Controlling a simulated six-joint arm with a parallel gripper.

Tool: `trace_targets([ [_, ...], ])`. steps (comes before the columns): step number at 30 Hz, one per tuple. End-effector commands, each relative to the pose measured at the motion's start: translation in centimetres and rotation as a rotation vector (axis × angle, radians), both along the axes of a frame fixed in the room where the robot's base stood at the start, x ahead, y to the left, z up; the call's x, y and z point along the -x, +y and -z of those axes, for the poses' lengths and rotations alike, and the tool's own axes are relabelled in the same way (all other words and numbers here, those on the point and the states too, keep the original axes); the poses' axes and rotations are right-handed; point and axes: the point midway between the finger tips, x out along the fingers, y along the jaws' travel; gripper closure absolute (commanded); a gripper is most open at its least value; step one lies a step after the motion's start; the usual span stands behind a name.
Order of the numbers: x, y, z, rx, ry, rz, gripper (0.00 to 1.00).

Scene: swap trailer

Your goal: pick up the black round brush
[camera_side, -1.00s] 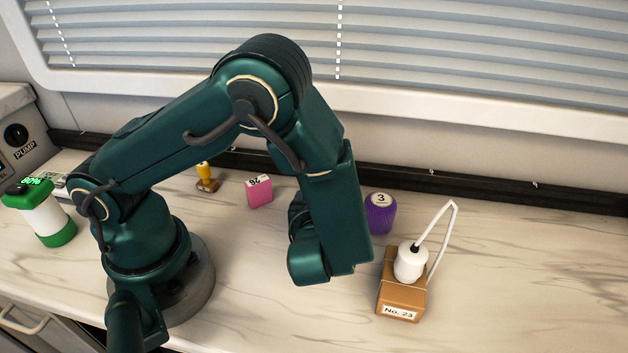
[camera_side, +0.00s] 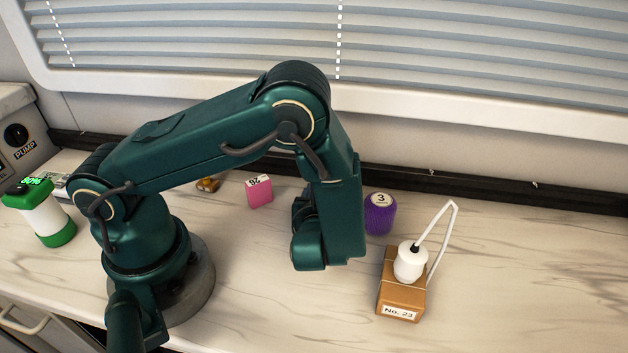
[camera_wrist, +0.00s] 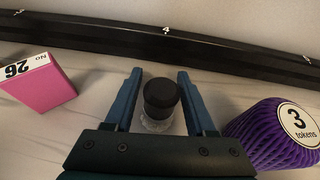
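In the wrist view a small round thing with a black top (camera_wrist: 161,94) and a clear or pale lower part stands on the counter; I take it for the black round brush, though its bristles cannot be made out. My gripper (camera_wrist: 160,85) is open, its two blue fingers to the left and right of the black top with gaps on both sides. In the side view my arm hides both the gripper's fingertips and the brush.
A pink box marked 26 (camera_wrist: 40,83) stands left of my gripper, and a purple ribbed container marked 3 (camera_wrist: 265,140) stands close on the right. A brown box (camera_side: 401,294) with a white corded device (camera_side: 410,263) lies farther right. A black rail (camera_wrist: 120,38) runs behind.

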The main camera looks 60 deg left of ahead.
Motion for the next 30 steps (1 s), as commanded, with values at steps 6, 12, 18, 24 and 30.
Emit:
trace_targets([
  [6,0.0,0.0,0.0,0.000,0.000,0.000,1.00],
  [12,0.0,0.0,-0.1,0.000,0.000,0.000,1.00],
  [18,0.0,0.0,-0.8,0.001,-0.001,0.001,1.00],
  [24,0.0,0.0,-3.1,0.003,-0.005,-0.001,1.00],
  [30,-0.1,-0.1,-6.4,0.005,-0.007,-0.001,1.00],
])
